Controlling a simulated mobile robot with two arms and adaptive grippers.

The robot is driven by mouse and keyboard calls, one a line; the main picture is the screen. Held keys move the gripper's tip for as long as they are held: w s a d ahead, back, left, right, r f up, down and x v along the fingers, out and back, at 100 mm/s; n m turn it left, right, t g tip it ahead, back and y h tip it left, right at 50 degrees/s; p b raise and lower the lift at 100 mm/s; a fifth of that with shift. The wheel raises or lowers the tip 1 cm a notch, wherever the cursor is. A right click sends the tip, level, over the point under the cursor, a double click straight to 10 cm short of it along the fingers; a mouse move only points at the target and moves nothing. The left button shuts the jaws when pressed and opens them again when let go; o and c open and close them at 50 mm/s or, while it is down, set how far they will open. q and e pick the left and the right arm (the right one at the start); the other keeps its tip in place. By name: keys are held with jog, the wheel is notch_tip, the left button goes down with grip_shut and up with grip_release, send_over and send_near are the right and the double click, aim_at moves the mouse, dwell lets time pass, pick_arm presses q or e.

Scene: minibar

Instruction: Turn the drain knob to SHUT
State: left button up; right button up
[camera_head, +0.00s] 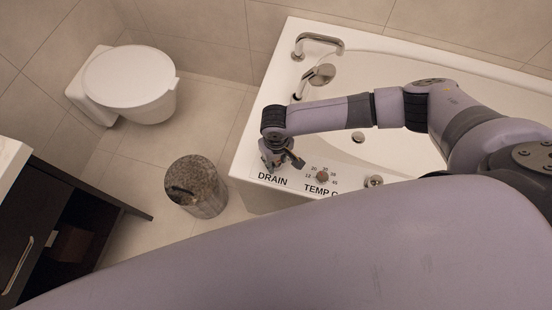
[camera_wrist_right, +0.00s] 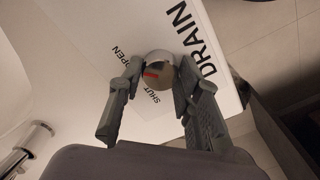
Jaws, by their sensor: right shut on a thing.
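The drain knob (camera_wrist_right: 158,66) is a round silver knob with a red mark, seen in the right wrist view on the white tub panel. The red mark points left in that view, between the OPEN label (camera_wrist_right: 119,51) and the SHUT label (camera_wrist_right: 151,95). My right gripper (camera_wrist_right: 161,76) is shut on the knob, one finger on each side. In the head view my right gripper (camera_head: 281,165) reaches down at the panel corner above the DRAIN label (camera_head: 272,180) and hides the knob. My left gripper is not in view.
The temperature knob (camera_head: 322,175) stands to the right of the drain label, with another metal fitting (camera_head: 374,181) further right. The bathtub (camera_head: 390,155) has a faucet (camera_head: 318,42) at its back left. A metal bin (camera_head: 205,195) stands left of the tub; a toilet (camera_head: 130,80) is behind.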

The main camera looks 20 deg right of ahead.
jog(key=shift+s+r+n+p, duration=0.1)
jog(key=shift+r+n+p, duration=0.1)
jog(key=shift+n+p, duration=1.05)
jog(key=shift+c, duration=0.2)
jog(key=shift+n+p, duration=0.55)
jog(key=shift+p, duration=0.3)
jog(key=shift+f+n+p, duration=0.1)
jog(key=shift+n+p, duration=0.25)
jog(key=shift+n, duration=0.55)
jog(key=n+p, duration=0.1)
jog(key=n, duration=0.2)
jog(key=shift+n, duration=0.4)
jog(key=n, duration=0.2)
jog(key=shift+f+n+p, duration=0.1)
jog(key=shift+n+p, duration=0.2)
jog(key=n, duration=0.6)
jog(key=o, duration=1.1)
